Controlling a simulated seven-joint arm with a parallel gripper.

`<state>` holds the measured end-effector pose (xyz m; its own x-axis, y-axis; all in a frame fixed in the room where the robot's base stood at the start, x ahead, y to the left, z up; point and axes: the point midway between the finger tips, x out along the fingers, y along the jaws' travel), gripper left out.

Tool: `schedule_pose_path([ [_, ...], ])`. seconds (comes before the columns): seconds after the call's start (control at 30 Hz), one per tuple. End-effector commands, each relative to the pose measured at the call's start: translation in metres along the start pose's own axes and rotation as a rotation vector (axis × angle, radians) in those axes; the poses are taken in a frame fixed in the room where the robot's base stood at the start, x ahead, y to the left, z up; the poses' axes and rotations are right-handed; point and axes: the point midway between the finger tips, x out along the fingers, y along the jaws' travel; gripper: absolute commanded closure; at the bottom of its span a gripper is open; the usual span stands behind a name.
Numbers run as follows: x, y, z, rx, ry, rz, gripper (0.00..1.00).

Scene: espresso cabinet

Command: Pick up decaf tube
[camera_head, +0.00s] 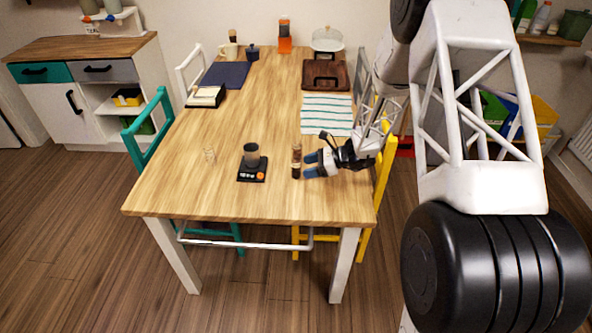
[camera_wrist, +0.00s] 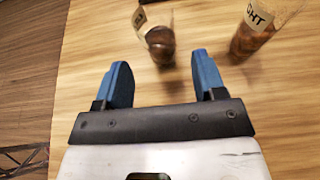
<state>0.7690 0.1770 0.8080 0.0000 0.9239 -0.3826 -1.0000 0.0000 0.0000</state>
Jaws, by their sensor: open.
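My gripper (camera_head: 311,164) is low over the right side of the table, with its blue fingers spread and nothing between them. In the wrist view, a clear tube with dark contents (camera_wrist: 160,42) lies just ahead of the gap between the fingertips (camera_wrist: 165,85). Its pale label is too small to read, so I cannot tell whether it is the decaf tube. A second tube (camera_wrist: 257,30), with brown contents and a label ending in "HT", is ahead of the right finger. In the head view, a slim brown tube (camera_head: 296,163) stands just left of the fingertips.
A black scale (camera_head: 252,175) carries a dark cup (camera_head: 251,154) left of the tube. A small clear glass (camera_head: 209,155) stands farther left. A striped cloth (camera_head: 327,114) and a brown tray (camera_head: 326,77) lie behind the gripper. The table's front is clear.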

Motion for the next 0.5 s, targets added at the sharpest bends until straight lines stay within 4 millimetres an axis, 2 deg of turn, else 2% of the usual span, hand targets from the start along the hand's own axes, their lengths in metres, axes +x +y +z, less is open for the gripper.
schedule_pose_path([
  [0.27,0.003,0.000,0.000,0.000,0.000,0.001,0.36],
  [0.5,0.025,-0.001,0.000,0.001,0.000,0.002,0.36],
])
